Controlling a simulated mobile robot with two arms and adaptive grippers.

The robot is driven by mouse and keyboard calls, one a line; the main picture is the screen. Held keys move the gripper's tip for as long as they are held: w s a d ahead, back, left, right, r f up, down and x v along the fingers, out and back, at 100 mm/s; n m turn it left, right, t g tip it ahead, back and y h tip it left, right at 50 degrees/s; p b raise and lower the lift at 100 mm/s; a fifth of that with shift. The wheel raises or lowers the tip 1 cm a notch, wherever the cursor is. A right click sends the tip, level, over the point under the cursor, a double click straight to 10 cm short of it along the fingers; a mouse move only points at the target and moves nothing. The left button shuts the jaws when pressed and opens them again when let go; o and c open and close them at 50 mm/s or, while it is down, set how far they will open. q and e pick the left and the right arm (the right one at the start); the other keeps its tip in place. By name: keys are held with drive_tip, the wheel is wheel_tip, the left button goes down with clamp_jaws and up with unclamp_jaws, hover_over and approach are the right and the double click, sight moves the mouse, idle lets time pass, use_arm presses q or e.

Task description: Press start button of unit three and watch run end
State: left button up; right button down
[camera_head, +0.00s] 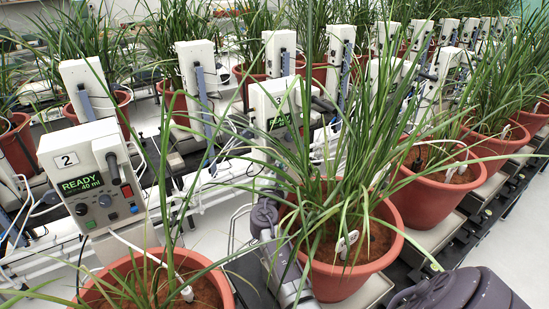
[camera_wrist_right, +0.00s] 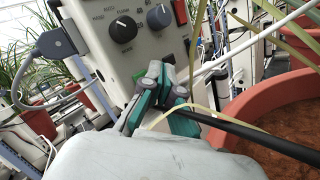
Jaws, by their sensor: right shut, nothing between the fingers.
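Unit three (camera_head: 283,105), a white box with a "3" label, stands at centre in the head view. Its green display (camera_head: 278,122) is partly hidden by leaves, and its lower panel is hidden too. In the right wrist view, a white control panel (camera_wrist_right: 95,50) fills the upper middle, with a black knob (camera_wrist_right: 122,28), a blue-grey knob (camera_wrist_right: 159,17) and part of a red button (camera_wrist_right: 196,4). My right gripper (camera_wrist_right: 168,82) is shut and empty, its green-padded fingertips at the panel's lower edge; contact cannot be told. My left gripper is not in view.
Unit two (camera_head: 85,185) shows "READY" at left. A potted plant (camera_head: 392,243) stands front centre, its long leaves crossing the view to unit three. A pot rim (camera_wrist_right: 262,100) is close right of my right gripper. A black rod (camera_wrist_right: 240,132) and cables pass near the fingers.

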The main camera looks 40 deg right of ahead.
drive_tip(key=shift+w, duration=0.15)
idle(0.7)
drive_tip(key=shift+w, duration=0.3)
drive_tip(key=shift+w+d+b, duration=0.1)
drive_tip(key=shift+w+b, duration=0.25)
drive_tip(key=shift+b, duration=0.15)
idle(0.4)
idle(0.4)
drive_tip(key=shift+s+p, duration=0.35)
drive_tip(key=shift+s, duration=0.45)
drive_tip(key=shift+s+a+p, duration=0.2)
drive_tip(key=shift+s+p, duration=0.3)
drive_tip(key=shift+s, duration=0.75)
drive_tip(key=shift+s+a+p, duration=0.2)
drive_tip(key=shift+s+p, duration=0.3)
drive_tip(key=shift+s, duration=0.75)
